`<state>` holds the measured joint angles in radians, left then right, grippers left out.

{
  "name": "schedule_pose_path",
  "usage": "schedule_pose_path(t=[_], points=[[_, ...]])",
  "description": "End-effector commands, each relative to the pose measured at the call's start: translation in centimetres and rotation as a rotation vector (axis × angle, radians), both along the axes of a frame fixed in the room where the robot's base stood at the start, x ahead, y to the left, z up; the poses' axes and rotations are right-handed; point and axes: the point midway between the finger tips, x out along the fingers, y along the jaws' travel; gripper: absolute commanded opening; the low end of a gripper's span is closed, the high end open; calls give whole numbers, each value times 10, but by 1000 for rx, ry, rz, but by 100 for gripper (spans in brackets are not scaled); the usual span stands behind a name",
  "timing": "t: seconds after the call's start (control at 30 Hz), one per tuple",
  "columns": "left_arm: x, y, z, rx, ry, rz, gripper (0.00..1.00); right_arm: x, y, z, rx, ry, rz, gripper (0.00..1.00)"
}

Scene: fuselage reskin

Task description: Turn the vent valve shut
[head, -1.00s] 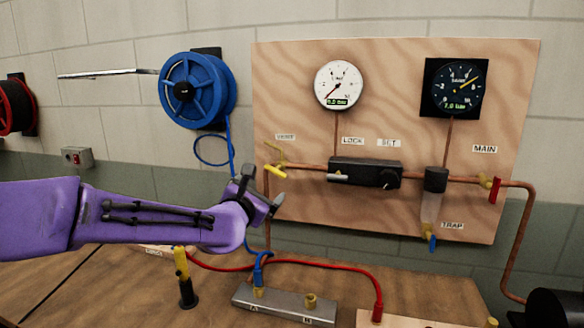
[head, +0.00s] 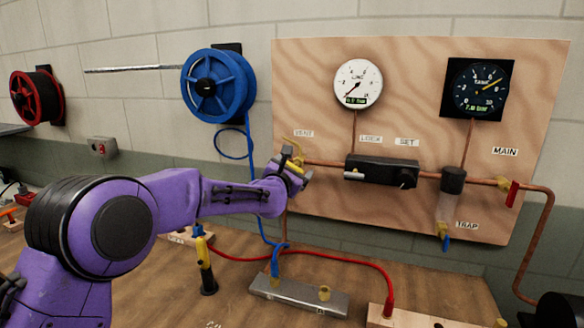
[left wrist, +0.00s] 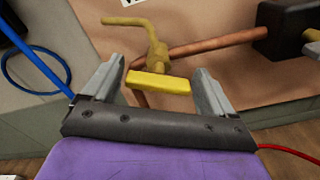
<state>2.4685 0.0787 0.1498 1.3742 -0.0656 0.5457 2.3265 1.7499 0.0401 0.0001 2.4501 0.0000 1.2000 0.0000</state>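The vent valve's yellow handle (head: 294,168) sits under the VENT label (head: 303,133) at the left edge of the wooden panel. In the left wrist view the yellow handle (left wrist: 160,82) lies crosswise, with the brass valve body and a bent outlet (left wrist: 150,28) above it. My left gripper (head: 296,160) is at the valve and partly covers it. In the left wrist view its two fingers (left wrist: 158,85) are spread, one on each side of the handle, with gaps showing at both sides. My right gripper is not in view.
A copper pipe (head: 325,163) runs right from the valve to the black regulator (head: 382,170). A blue hose (head: 262,215) hangs from the blue reel (head: 218,86) near my left wrist. A red hose (head: 345,261) crosses the bench, where a metal manifold (head: 300,297) lies.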

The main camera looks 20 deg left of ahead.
Motion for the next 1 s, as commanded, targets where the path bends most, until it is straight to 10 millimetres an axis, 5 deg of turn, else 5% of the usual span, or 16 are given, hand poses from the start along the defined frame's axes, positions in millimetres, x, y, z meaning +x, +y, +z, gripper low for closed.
schedule_pose_path(t=[0.03,0.13,0.57,1.0], points=[[0,0,0,0,0,1,68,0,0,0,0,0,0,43],[0,1,0,0,0,1,37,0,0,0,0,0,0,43],[-1,2,0,69,-2,3,38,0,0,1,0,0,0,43],[0,2,-1,428,-13,1,38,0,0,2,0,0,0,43]])
